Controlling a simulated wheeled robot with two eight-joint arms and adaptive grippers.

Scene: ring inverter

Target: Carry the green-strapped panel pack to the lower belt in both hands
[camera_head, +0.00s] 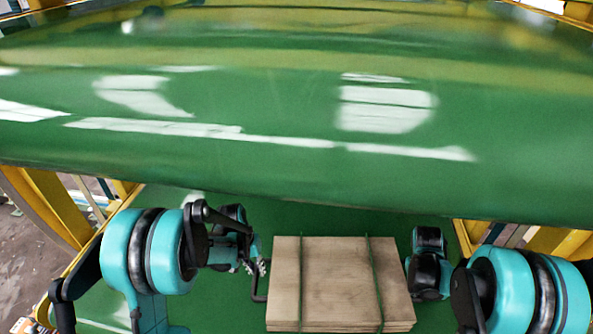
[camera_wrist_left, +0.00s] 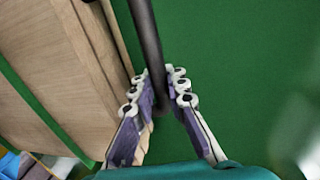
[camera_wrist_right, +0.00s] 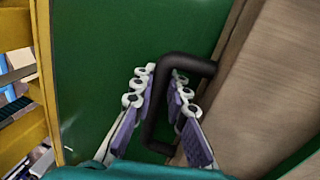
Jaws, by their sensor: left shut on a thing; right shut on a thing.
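The panel pack (camera_head: 338,285) is a stack of pale wooden boards with two thin green straps, at the bottom middle of the head view. My right gripper (camera_wrist_right: 166,92) is shut on a black handle (camera_wrist_right: 190,62) at the other side. In the head view my right fingertips are hidden.
A large glossy green belt (camera_head: 300,110) curves across the upper part of the head view, above and beyond the pack. A lower green belt surface (camera_head: 370,213) lies beneath it. Yellow frame parts (camera_head: 50,205) stand at left and right (camera_head: 555,240), close to my arms.

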